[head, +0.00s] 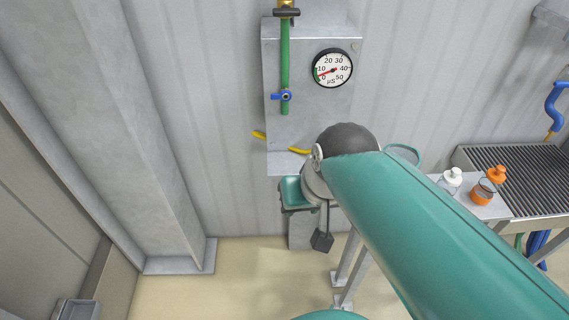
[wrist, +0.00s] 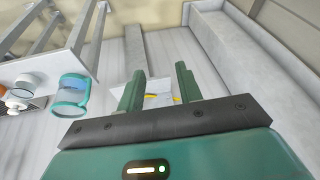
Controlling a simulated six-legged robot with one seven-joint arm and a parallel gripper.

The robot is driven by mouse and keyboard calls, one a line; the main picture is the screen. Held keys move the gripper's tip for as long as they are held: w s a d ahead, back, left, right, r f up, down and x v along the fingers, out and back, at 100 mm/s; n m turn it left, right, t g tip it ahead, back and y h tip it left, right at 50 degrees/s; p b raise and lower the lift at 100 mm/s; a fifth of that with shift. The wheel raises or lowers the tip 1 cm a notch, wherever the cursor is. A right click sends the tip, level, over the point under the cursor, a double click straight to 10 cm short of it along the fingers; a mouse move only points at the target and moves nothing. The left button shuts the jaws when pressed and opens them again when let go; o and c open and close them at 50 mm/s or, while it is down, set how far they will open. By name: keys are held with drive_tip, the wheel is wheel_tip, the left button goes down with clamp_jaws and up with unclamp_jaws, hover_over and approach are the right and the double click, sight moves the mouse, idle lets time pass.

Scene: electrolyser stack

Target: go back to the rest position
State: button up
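My gripper (wrist: 160,92) shows in the wrist view with its two green fingers apart and nothing between them. Behind the gap, at a distance, lie a pale panel and a bit of yellow. In the head view my teal arm reaches from the lower right up to the middle, in front of the wall panel's lower edge. The gripper's fingers cannot be made out there.
A grey wall panel (head: 310,115) carries a round gauge (head: 332,68), a green pipe (head: 285,60) and a blue valve (head: 284,96). A steel column (head: 130,120) stands left.

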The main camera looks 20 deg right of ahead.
drive_tip(key=shift+a+r+n+t+h, duration=0.2)
drive_tip(key=shift+r+n+t, duration=0.2)
drive_tip(key=shift+r, duration=0.25)
drive_tip(key=shift+a+r+n+t+h, duration=0.1)
drive_tip(key=shift+r+n+t+h, duration=0.15)
drive_tip(key=shift+r+n, duration=0.3)
drive_tip(key=shift+s, duration=0.1)
